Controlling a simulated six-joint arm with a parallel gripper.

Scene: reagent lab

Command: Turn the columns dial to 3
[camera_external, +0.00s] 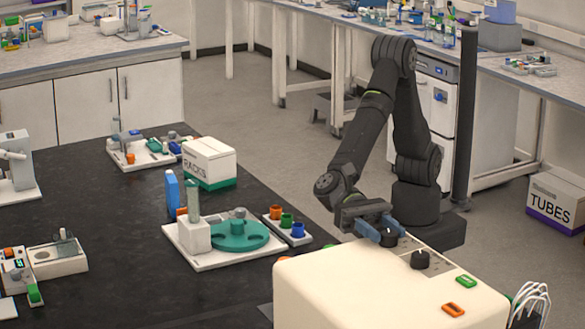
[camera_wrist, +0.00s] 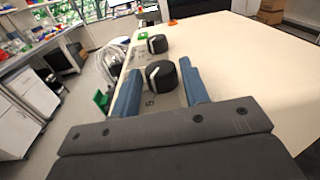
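Two black dials with white pointer marks stand on top of the cream machine (camera_external: 330,285). The near dial (camera_wrist: 161,76) sits between my two blue fingers in the wrist view; it also shows below the fingers in the external view (camera_external: 389,239). The other dial (camera_wrist: 157,45) is beyond it and clear of my gripper; the external view shows it to the right (camera_external: 420,260). My gripper (camera_wrist: 162,80) is open around the near dial, with small gaps seeming to show on both sides. The labels are too small to read, so I cannot tell which dial is columns.
A green button (camera_external: 466,281) and an orange button (camera_external: 453,309) are on the machine top, right of the dials. White cables (camera_external: 530,300) hang at its right side. The dark bench to the left carries a white tray with a green rotor (camera_external: 238,236) and a RACKS box (camera_external: 210,160).

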